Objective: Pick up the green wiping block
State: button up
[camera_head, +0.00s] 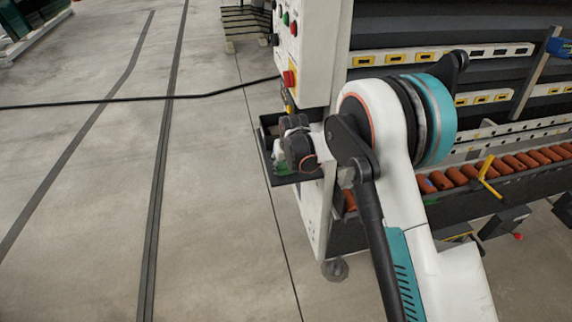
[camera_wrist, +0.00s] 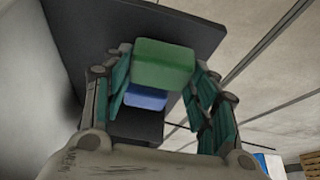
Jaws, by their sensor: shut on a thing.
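The green wiping block (camera_wrist: 162,62) is between the fingers of my gripper (camera_wrist: 165,82) in the wrist view. My gripper is shut on it, with one teal-padded finger on each side. A blue piece (camera_wrist: 146,98) shows just below the green block in that view; I cannot tell whether it is part of it. In the head view, my gripper (camera_head: 286,158) is over the dark tray (camera_head: 296,180), and only a little of the green shows. My wrist and arm hide much of the tray there.
The tray is fixed to the side of a white machine column (camera_head: 312,55) with buttons. A long machine with orange rollers (camera_head: 470,172) stands at the right. Open concrete floor (camera_head: 215,230) lies to the left.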

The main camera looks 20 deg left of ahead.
aim_at(285, 166)
notch_tip(285, 166, up, 6)
jog(key=shift+r+p, duration=0.2)
jog(key=shift+p, duration=0.95)
jog(key=s+a+p, duration=0.1)
jog(key=s+a, duration=0.4)
jog(key=a, duration=0.3)
jog(key=s+a+p, duration=0.2)
jog(key=s+a, duration=0.3)
jog(key=a, duration=0.3)
jog(key=shift+a+f, duration=0.25)
jog(key=shift+a, duration=0.1)
jog(key=shift+s, duration=0.1)
